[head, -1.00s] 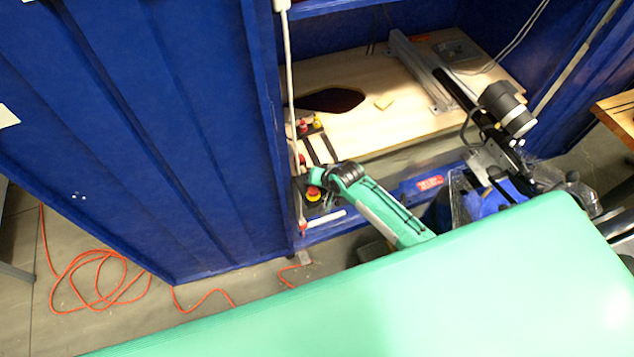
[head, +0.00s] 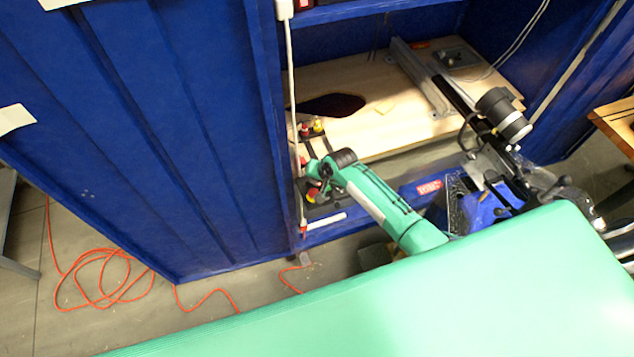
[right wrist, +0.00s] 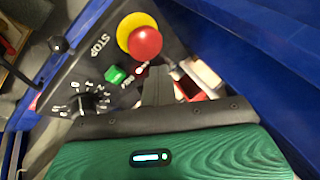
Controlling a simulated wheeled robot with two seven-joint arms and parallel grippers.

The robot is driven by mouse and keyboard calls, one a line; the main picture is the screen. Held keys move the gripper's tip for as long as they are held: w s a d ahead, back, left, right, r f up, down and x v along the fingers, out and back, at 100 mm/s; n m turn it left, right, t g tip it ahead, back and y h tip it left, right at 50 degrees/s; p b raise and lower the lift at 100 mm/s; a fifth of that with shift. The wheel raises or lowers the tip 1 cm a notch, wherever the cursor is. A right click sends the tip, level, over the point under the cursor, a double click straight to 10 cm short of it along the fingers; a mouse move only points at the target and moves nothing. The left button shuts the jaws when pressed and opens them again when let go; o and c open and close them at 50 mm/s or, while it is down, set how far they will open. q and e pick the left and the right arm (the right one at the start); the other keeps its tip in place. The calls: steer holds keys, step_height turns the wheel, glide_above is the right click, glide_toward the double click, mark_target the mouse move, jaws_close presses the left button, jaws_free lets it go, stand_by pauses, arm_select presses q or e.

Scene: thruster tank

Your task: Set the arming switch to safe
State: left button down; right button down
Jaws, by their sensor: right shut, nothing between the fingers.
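A dark control panel (right wrist: 98,62) shows in the right wrist view. It carries a red stop button (right wrist: 145,43) on a yellow base, a small green button (right wrist: 115,75) and a black rotary knob (right wrist: 92,100) with numbers. Small white lettering and a small red part (right wrist: 142,71), perhaps the arming switch, lie beside my right gripper (right wrist: 158,72). Its setting cannot be read. My right gripper is shut and empty, its fingers over the panel's edge; contact cannot be told. In the head view my right gripper (head: 320,172) hides part of the panel. My left gripper is out of view.
The panel sits at the front left corner of a blue cabinet (head: 140,140). A wooden shelf (head: 400,105) with a dark opening lies behind it. A white pole (head: 290,90) stands close to the gripper. An orange cable (head: 100,275) lies on the floor.

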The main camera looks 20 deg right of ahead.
steer(key=shift+w+r+g+p, duration=0.2)
steer(key=shift+w+g+p, duration=0.25)
steer(key=shift+g, duration=0.35)
steer(key=shift+w+a+r+m+g+p, duration=0.1)
steer(key=shift+w+m+g+p, duration=0.25)
steer(key=shift+g, duration=0.65)
stand_by(1.1)
steer(key=shift+r+p, duration=0.8)
steer(key=shift+p, duration=0.15)
